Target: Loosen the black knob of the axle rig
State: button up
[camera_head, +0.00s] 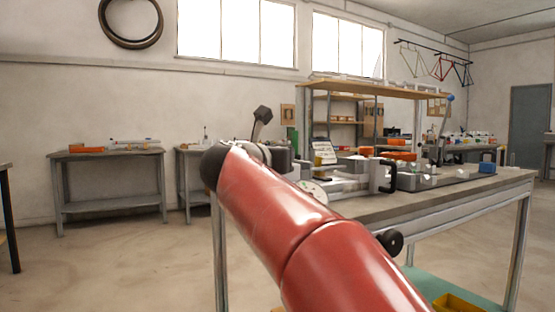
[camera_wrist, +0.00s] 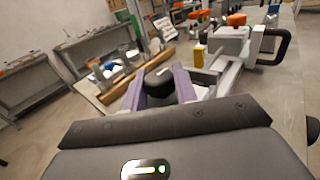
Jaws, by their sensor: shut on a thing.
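In the wrist view the black knob (camera_wrist: 157,76) is a rounded dark piece with a small pale mark on top. The two purple fingers of my gripper (camera_wrist: 161,84) stand on either side of it and are shut on it. The grey metal axle rig (camera_wrist: 228,68) lies just beyond and to the right, with a black handle (camera_wrist: 282,45) at its side. In the head view the rig (camera_head: 345,178) sits on the workbench, partly behind my red arm. My gripper's fingers and the held knob cannot be made out there.
The workbench (camera_head: 440,192) runs to the right, with a shelf (camera_head: 375,88) behind it. A black lever (camera_head: 262,118) rises near the end of my arm. Orange parts (camera_head: 402,156) lie among the fixtures. Other benches (camera_head: 108,195) stand along the wall, with open floor between.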

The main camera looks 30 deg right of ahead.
dwell(0.3)
jog(key=o, duration=0.9)
jog(key=shift+o, duration=0.2)
jog(key=v, duration=0.8)
jog(key=shift+b, duration=0.45)
jog(key=shift+d, duration=0.1)
